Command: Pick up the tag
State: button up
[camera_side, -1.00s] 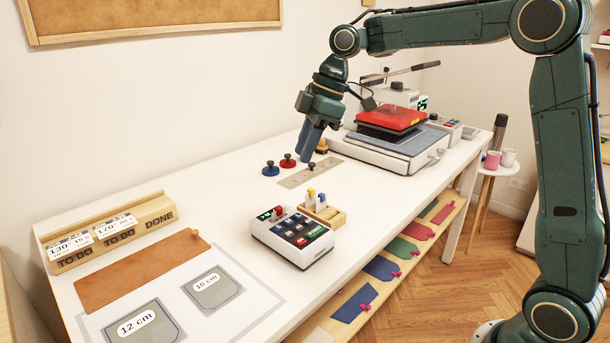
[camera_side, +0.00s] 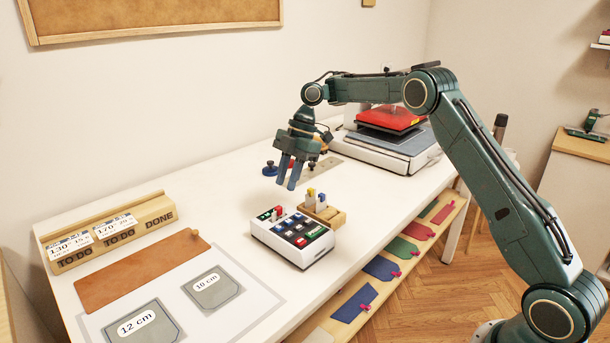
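Two white printed cards, which look like the tags, stand on the wooden rack (camera_side: 110,235) at the left: one card (camera_side: 70,244) reads 130° and the other card (camera_side: 116,225) reads 170°. Each is above a TO DO label; the DONE slot at the right shows no card. Which one is the task's tag I cannot tell. My gripper (camera_side: 286,185) hangs above the middle of the table, fingers pointing down, to the right of the rack and well apart from it. Its two blue fingers show a gap with nothing between them.
Below my gripper are a button box (camera_side: 292,238) and a small wooden holder (camera_side: 333,217) with yellow and blue pieces. Brown leather (camera_side: 140,272) and two size templates lie front left. A red heat press (camera_side: 390,118) stands behind.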

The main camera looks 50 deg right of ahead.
aim_at(279, 207)
jog(key=shift+x, duration=1.25)
jog(key=shift+f, duration=0.1)
jog(key=shift+x, duration=2.4)
jog(key=shift+c, duration=0.4)
grip_shut()
